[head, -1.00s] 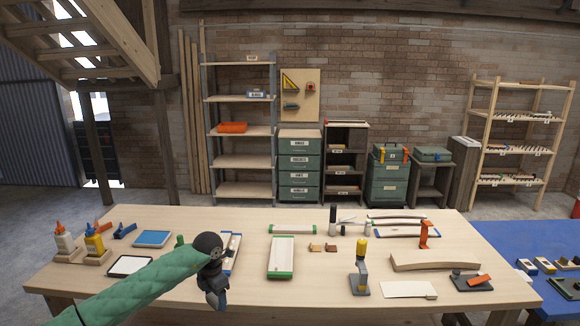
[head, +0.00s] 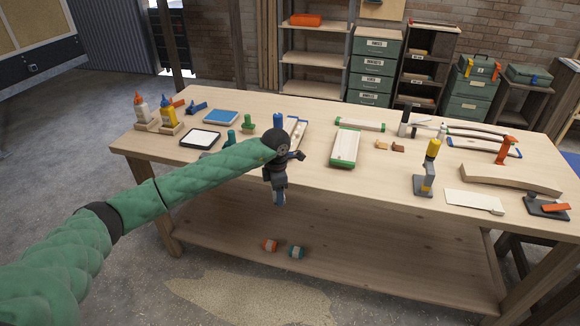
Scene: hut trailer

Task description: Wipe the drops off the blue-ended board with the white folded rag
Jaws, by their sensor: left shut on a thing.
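A pale board with blue edges (head: 299,128) lies on the table just behind my left gripper, which hides part of it. Drops cannot be made out on it. A second long piece with blue ends (head: 484,148) lies at the back right. My left gripper (head: 279,192) points down in front of the table's front edge, apart from the board. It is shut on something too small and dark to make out. I cannot pick out the white folded rag with certainty. My right gripper is not in view.
A green-ended board (head: 345,148) lies right of the gripper. A yellow-topped tool (head: 431,165) stands right. Two small rolls (head: 284,248) lie on the lower shelf.

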